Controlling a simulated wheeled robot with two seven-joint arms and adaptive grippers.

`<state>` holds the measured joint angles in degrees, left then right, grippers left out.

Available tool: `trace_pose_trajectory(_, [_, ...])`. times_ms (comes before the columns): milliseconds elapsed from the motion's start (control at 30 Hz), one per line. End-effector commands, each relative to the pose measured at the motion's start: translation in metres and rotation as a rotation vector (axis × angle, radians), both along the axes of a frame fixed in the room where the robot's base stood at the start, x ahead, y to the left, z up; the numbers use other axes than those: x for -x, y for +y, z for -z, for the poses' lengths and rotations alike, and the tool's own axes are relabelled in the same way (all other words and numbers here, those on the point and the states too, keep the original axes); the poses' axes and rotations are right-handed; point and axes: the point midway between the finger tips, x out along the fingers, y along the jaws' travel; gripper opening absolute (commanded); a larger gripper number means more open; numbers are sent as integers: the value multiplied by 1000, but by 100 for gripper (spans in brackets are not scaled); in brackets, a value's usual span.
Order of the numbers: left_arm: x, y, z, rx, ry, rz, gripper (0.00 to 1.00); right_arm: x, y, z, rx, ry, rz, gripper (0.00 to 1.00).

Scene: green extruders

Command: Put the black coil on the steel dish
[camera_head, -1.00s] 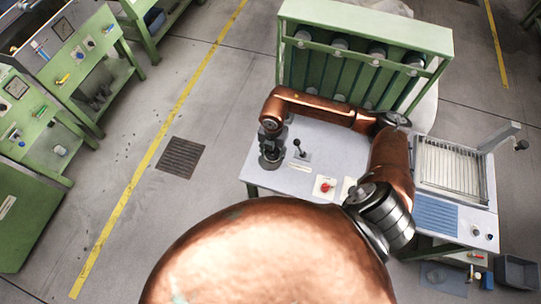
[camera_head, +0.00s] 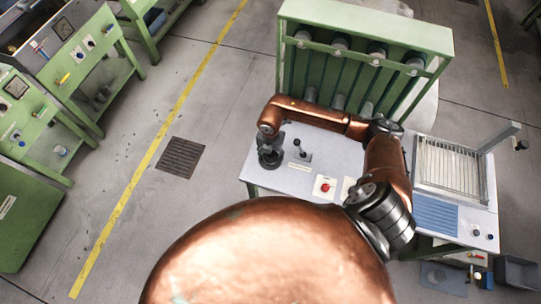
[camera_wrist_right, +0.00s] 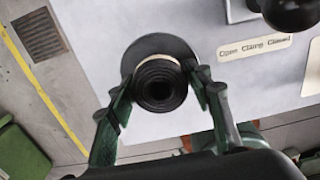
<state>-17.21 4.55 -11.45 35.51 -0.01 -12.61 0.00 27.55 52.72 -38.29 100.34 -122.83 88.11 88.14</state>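The black coil (camera_wrist_right: 160,88) is seen nearly end-on in the right wrist view, with a pale band at its far edge. It stands over a dark round disc (camera_wrist_right: 160,43) on the light tabletop, which may be the steel dish. My right gripper (camera_wrist_right: 163,80) has its fingers spread on either side of the coil, with what look like narrow gaps. In the head view the right gripper (camera_head: 270,148) points down at the table's left end, where coil and disc are too small to separate. My left gripper is not in view.
The table (camera_head: 325,150) carries a small black lever (camera_head: 300,150) and a red button (camera_head: 325,187) right of the gripper. A green rack (camera_head: 365,60) stands behind. A wire tray (camera_head: 448,165) is at the right. Open floor lies left of the table.

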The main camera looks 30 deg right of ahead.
Motion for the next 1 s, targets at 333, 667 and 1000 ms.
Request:
trace_pose_trajectory(333, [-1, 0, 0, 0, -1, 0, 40, 0, 0, 0, 0, 0, 0, 60])
trace_pose_trajectory(667, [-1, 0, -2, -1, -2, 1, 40, -1, 0, -26, 0, -3, -1, 60])
trace_pose_trajectory(1000, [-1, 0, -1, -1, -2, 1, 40, -1, -1, -96, 2, -4, -1, 60])
